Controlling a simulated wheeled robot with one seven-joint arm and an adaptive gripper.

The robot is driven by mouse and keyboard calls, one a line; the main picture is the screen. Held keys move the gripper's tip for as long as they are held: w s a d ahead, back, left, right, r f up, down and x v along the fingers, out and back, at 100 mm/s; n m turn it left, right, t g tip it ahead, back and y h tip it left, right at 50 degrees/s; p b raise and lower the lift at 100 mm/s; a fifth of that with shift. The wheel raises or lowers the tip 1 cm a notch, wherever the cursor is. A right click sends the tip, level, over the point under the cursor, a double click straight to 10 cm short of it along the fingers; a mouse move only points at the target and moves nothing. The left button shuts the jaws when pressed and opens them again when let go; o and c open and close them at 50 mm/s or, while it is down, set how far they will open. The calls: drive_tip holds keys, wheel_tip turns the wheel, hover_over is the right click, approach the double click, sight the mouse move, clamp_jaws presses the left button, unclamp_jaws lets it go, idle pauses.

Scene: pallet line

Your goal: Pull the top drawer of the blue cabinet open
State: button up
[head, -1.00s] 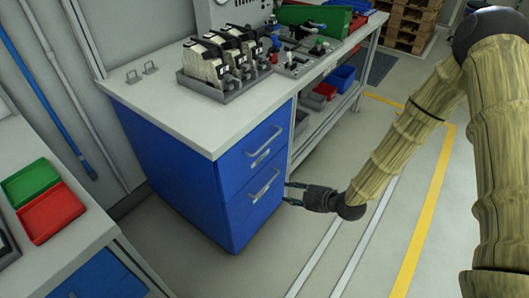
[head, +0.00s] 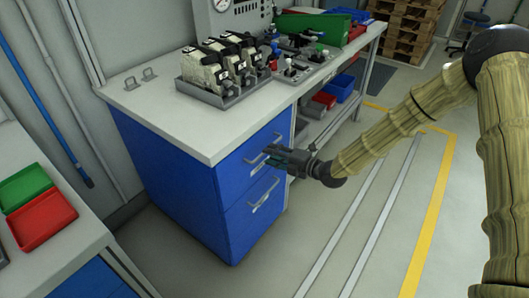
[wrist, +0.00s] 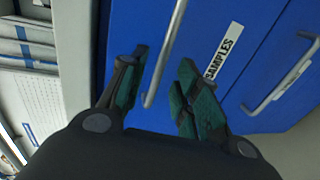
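The blue cabinet (head: 170,175) stands under a pale worktop, with two drawers on its front. The top drawer (head: 231,171) is shut flush and has a grey bar handle (head: 262,149). My gripper (head: 270,156) is at this handle, in front of the drawer. In the wrist view, my gripper (wrist: 163,70) is open, with its green-padded fingers on either side of the handle bar (wrist: 163,58) and gaps visible between. A white SAMPLES label (wrist: 223,51) is beside the right finger. The lower drawer (head: 245,215) is also shut.
The lower drawer's handle (wrist: 285,76) juts out to the right in the wrist view. A grey tray (head: 220,98) of parts stands on the worktop. A second bench (head: 70,240) with red and green bins is at the left. Floor before the cabinet is clear.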

drive_tip(key=shift+x, duration=2)
clamp_jaws()
